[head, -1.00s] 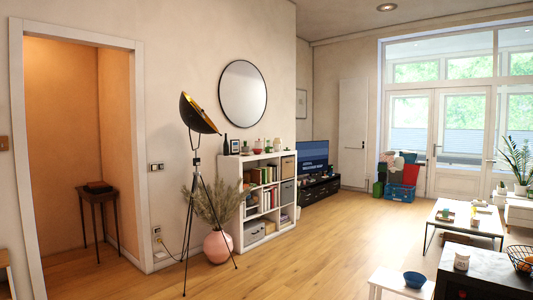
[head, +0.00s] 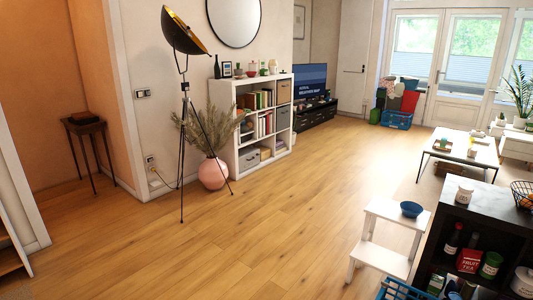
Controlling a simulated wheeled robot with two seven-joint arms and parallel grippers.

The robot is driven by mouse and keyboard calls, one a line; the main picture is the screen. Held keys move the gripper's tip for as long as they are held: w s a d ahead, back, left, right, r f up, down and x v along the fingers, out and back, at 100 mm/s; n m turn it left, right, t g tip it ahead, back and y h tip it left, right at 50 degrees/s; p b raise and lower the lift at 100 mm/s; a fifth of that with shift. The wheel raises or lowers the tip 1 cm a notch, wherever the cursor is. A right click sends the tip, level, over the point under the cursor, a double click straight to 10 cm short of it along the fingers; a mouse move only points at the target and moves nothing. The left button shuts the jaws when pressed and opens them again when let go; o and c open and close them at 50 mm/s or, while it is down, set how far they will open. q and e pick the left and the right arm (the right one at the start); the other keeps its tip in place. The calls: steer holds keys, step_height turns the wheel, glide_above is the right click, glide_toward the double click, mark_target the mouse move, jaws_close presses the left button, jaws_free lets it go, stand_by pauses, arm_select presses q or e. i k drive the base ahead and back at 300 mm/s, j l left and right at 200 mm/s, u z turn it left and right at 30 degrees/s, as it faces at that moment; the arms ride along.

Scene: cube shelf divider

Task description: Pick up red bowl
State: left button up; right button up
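A small reddish item (head: 252,73) sits on top of the white cube shelf (head: 243,160), among other small objects. It may be the red bowl, but it is too small to tell for sure. The shelf stands against the wall in the middle of the head view, well away from me across the floor. Neither of my grippers shows in the head view.
A black tripod lamp (head: 183,130) and a pink vase (head: 213,173) with a plant stand left of the shelf. A white step stool (head: 380,258) with a blue bowl (head: 411,209) and a dark cabinet (head: 480,215) are at right. Wooden floor (head: 260,235) between is clear.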

mark_target(250, 74)
steer(key=i+u, duration=0.15)
steer(key=i, duration=5.35)
